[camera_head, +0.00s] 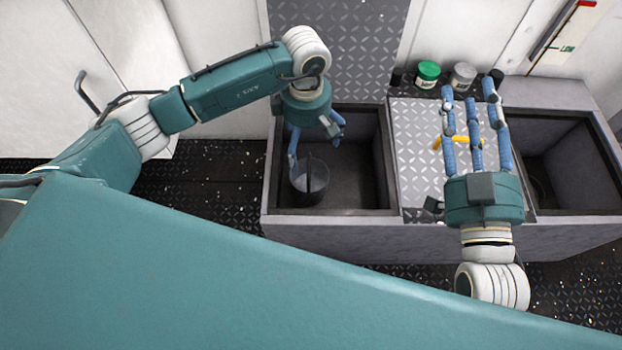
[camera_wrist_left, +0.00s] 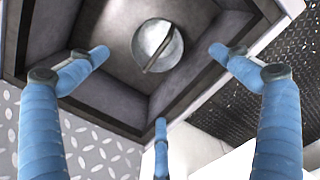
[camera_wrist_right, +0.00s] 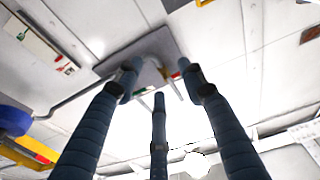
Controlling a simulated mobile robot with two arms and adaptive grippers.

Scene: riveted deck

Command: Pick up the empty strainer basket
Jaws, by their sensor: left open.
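The strainer basket (camera_head: 300,184) is a round grey metal cup with a bar handle across its top. It stands on the floor of the left basin (camera_head: 345,205), towards its front left corner, and looks empty inside. It also shows in the left wrist view (camera_wrist_left: 150,38), beyond my fingers. My left gripper (camera_head: 315,150) is open over the basin, with its blue fingers spread above and behind the basket. I see no finger closed on the basket or its handle. My right gripper (camera_head: 468,93) is open and empty above the middle worktop, its fingers pointing away.
A tread-plate worktop (camera_head: 412,165) lies between the left basin and a right basin (camera_head: 570,165). A yellow object (camera_head: 438,143) lies there, partly hidden by my right fingers. A green-lidded jar (camera_head: 428,72) and a grey-lidded jar (camera_head: 463,74) stand at the back. The basin walls surround the basket.

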